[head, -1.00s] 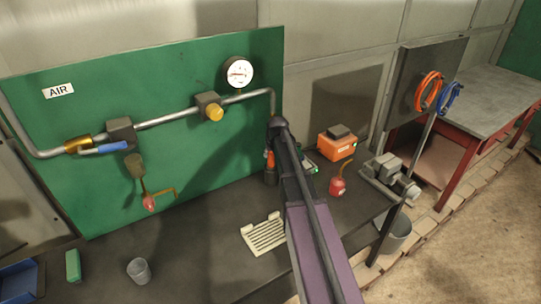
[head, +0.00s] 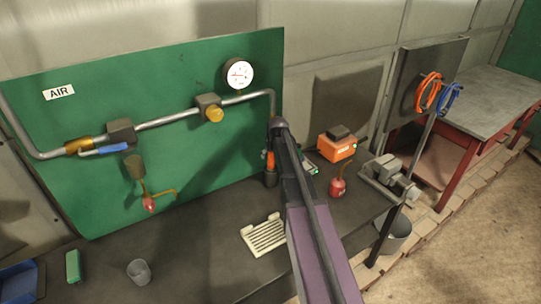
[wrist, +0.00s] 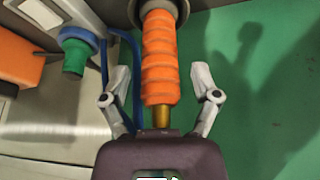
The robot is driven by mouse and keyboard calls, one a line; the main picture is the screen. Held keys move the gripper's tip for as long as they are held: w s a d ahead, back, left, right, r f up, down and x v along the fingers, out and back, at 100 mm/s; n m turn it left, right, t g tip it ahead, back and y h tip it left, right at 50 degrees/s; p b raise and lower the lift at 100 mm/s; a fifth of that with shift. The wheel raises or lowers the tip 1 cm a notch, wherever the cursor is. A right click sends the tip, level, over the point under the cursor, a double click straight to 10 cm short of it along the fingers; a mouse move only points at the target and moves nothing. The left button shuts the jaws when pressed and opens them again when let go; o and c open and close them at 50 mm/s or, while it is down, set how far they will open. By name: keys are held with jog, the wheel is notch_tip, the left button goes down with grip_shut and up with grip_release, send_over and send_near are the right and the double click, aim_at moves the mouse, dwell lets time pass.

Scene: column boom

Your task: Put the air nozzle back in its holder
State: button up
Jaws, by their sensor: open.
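The air nozzle (wrist: 160,62) has a ribbed orange grip and a brass end (wrist: 162,117) that faces my gripper. The far end of the grip sits in the round opening of a dark holder (wrist: 182,8) at the top of the wrist view. My gripper (wrist: 160,80) is open, with one finger on each side of the grip and a gap to both. In the head view the orange nozzle (head: 270,160) stands in the dark cup-like holder (head: 270,179), partly behind my arm. My fingers are hidden there.
A blue hose (wrist: 133,62) runs beside the nozzle. The green air board (head: 90,190) with pipe, blue-handled valve (head: 112,148) and gauge (head: 239,74) stands behind. A red oil can (head: 338,184), orange box (head: 336,147) and cream slotted tray (head: 265,235) are near my arm.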

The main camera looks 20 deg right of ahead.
jog(key=p+v, duration=1)
jog(key=v, duration=0.1)
jog(key=shift+s+r, duration=0.15)
jog(key=shift+r, duration=0.25)
dwell(0.7)
jog(key=s+a+g, duration=0.2)
jog(key=s+a, duration=0.6)
jog(key=s, duration=0.4)
jog(key=s+a+f+g, duration=0.1)
jog(key=s+a+g, duration=0.1)
jog(key=s+a, duration=0.6)
jog(key=s, duration=0.3)
jog(key=shift+s+a+f+n+g, duration=0.2)
jog(key=shift+s+f+n+g, duration=0.1)
jog(key=shift+s+n, duration=0.1)
